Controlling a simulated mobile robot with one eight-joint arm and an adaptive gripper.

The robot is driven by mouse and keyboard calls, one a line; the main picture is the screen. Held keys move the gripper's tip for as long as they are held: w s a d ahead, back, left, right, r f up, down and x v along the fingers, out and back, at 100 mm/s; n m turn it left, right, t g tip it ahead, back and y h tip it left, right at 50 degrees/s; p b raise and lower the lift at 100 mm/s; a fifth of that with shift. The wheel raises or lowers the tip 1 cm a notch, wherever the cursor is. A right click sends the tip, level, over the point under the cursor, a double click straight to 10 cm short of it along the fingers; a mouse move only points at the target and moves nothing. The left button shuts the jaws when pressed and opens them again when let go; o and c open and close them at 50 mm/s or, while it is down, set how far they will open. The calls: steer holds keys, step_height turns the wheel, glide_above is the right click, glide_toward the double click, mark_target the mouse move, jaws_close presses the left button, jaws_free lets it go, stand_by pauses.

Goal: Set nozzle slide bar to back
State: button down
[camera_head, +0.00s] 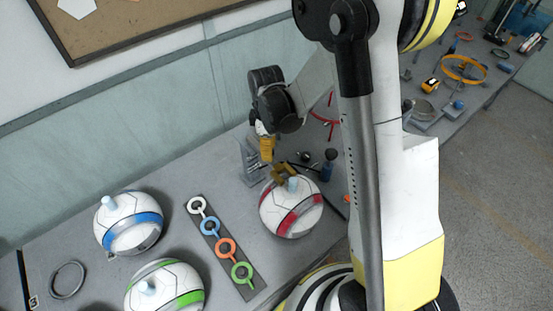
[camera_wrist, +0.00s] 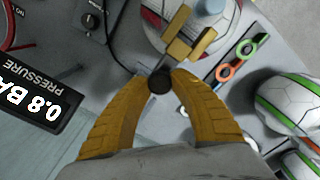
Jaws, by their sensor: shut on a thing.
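My gripper (camera_wrist: 160,82) has its two yellow fingers closed around a dark round knob (camera_wrist: 159,79) that appears to belong to the nozzle slide bar. In the head view my gripper (camera_head: 266,150) points down beside the press, behind the red-striped ball. A brass-coloured nozzle block (camera_wrist: 190,42) sits just past the fingertips, over the red-striped ball (camera_wrist: 160,20). In the head view the block (camera_head: 284,173) is at the back of that ball (camera_head: 291,208), next to its pale blue valve plug (camera_head: 293,184). Most of the bar is hidden.
A pressure display (camera_wrist: 38,97) reading 0.8 stands left in the wrist view. A dial (camera_wrist: 92,22) is behind it. Blue-striped (camera_head: 130,222) and green-striped (camera_head: 165,290) balls and a strip of coloured rings (camera_head: 226,247) lie left on the bench.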

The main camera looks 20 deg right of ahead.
mark_target(257, 145)
steer(key=w, duration=0.1)
steer(key=w+a, duration=0.1)
steer(key=w, duration=0.1)
steer(key=w+b, duration=0.1)
steer(key=w, duration=0.1)
steer(key=shift+w+a, duration=0.2)
steer(key=shift+a, duration=0.2)
steer(key=shift+w, duration=0.2)
steer(key=c, duration=1.4)
jaws_free()
steer(key=shift+a+r, duration=0.1)
steer(key=o, duration=0.3)
steer(key=shift+w, duration=0.2)
steer(key=shift+s, duration=0.1)
step_height(257, 145, up, 12)
steer(key=shift+f, duration=0.1)
